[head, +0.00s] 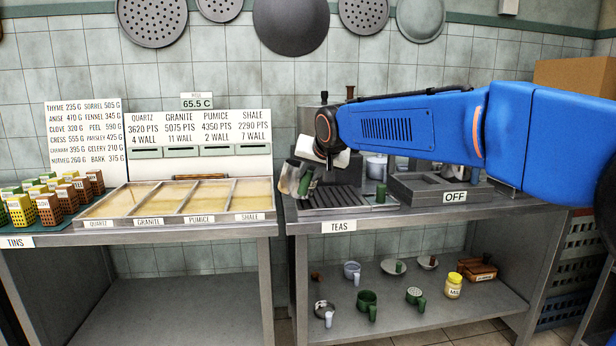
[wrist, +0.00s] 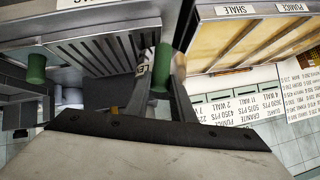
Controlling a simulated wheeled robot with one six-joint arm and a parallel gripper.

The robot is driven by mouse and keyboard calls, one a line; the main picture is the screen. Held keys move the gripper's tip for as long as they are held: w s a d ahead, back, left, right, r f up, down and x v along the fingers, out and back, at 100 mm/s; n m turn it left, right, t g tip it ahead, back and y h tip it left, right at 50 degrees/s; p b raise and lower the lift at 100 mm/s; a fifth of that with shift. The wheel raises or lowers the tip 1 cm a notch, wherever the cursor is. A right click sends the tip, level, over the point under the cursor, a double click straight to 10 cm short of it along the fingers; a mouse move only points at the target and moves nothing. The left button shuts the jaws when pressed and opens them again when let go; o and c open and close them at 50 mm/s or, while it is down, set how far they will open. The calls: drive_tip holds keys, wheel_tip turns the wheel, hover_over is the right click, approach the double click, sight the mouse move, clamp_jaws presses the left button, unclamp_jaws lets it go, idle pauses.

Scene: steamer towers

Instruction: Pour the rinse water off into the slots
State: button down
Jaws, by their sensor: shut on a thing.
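My gripper (wrist: 165,88) is shut on the green handle (wrist: 162,68) of a metal jug. In the head view the jug (head: 289,178) hangs tilted at the left end of the slotted drain tray (head: 338,199), with its green handle to the right. The dark slots of the tray also show in the wrist view (wrist: 100,55). The jug's inside is hidden, and I cannot see any water or stream. In the wrist view most of the jug is hidden behind the fingers.
A green cup (head: 381,194) stands right of the slots, near a grey box marked OFF (head: 425,186). Left, across a gap between tables, is a tray with several compartments (head: 152,219). Cups and a yellow-lidded jar (head: 453,288) stand on the lower shelf.

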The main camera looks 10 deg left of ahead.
drive_tip(key=shift+w+d+r+y, duration=0.15)
drive_tip(key=shift+r+y, duration=0.1)
drive_tip(key=shift+y, duration=0.15)
drive_tip(key=shift+w+d+f+m+g+y, duration=0.15)
drive_tip(key=shift+d+m+y, duration=0.15)
drive_tip(key=shift+m+y, duration=0.4)
drive_tip(key=shift+s+d+r+m+g+y, duration=0.15)
drive_tip(key=shift+d+m+y, duration=0.1)
drive_tip(key=shift+m+y, duration=0.45)
drive_tip(key=shift+w+d+f+y, duration=0.1)
drive_tip(key=shift+f+y, duration=0.1)
drive_tip(key=shift+y, duration=0.1)
drive_tip(key=shift+w+d+f+m+y, duration=0.15)
drive_tip(key=shift+d+m+y, duration=0.15)
drive_tip(key=shift+m+y, duration=0.15)
idle(0.4)
drive_tip(key=shift+d+f+m+y, duration=0.35)
drive_tip(key=shift+f+y, duration=0.05)
drive_tip(key=shift+y, duration=0.25)
idle(0.9)
drive_tip(key=shift+w+d+f+m+y, duration=0.15)
drive_tip(key=shift+d+f+m+y, duration=0.25)
drive_tip(key=shift+f+y, duration=0.15)
